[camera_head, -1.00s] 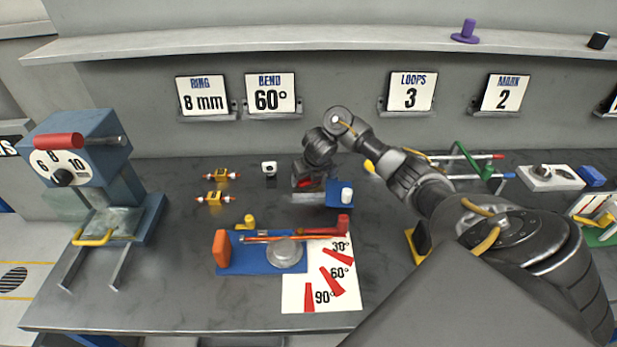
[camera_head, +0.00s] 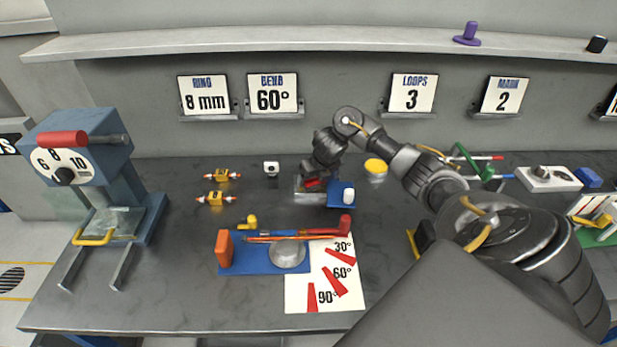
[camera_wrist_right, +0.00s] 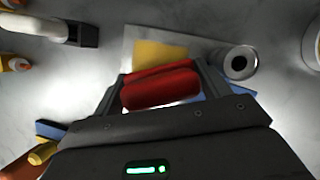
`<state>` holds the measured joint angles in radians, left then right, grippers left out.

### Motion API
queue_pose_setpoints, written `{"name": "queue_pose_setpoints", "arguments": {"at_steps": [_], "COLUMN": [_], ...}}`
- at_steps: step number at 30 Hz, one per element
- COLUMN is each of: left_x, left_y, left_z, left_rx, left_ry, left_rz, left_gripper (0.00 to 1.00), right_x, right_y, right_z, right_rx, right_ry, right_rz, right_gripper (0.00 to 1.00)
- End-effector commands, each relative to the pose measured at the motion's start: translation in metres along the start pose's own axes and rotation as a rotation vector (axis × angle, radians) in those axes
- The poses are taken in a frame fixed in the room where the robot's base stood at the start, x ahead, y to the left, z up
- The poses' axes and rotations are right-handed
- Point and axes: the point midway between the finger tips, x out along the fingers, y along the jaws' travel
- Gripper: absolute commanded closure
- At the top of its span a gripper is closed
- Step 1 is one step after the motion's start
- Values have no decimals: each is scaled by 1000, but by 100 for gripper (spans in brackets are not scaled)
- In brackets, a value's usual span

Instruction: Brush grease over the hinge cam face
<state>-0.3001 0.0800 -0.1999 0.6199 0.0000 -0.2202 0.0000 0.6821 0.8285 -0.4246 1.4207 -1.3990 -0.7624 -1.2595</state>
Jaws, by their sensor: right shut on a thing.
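My right gripper (camera_head: 311,180) comes down over the middle of the bench and is shut on a red piece (camera_head: 313,184). In the right wrist view the red piece (camera_wrist_right: 160,88) lies across between the two fingers. Just beyond it is a yellow patch (camera_wrist_right: 160,52) on a light grey plate (camera_wrist_right: 131,42); I cannot tell whether the red piece touches it. A blue block (camera_head: 340,202) with a pale round post (camera_head: 348,195) stands right beside the gripper. A round yellow-topped pot (camera_head: 376,167) stands further right. I cannot clearly tell the cam face. My left gripper is not in view.
A blue bending jig (camera_head: 237,259) with an orange block and angle card (camera_head: 325,296) lies in front. A blue press (camera_head: 85,150) stands far left. The front left bench is clear.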

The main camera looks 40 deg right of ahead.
Motion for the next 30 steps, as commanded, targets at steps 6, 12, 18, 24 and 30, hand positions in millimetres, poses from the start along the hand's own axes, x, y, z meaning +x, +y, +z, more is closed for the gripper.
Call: {"name": "queue_pose_setpoints", "arguments": {"at_steps": [6, 12, 18, 24, 30], "left_x": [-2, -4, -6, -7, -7], "left_y": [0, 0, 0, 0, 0], "left_z": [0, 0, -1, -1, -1], "left_rx": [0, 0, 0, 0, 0], "left_ry": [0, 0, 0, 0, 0], "left_rz": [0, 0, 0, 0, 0], "left_gripper": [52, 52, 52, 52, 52], "right_x": [2, 3, 6, 8, 7], "right_y": [-21, -8, 12, 26, 29], "right_z": [-8, -3, 6, 12, 14], "right_rx": [-6, -8, -12, -17, -18], "right_ry": [24, 24, 23, 19, 15], "right_rz": [-53, -52, -50, -42, -35], "right_gripper": [60, 62, 63, 63, 63]}}
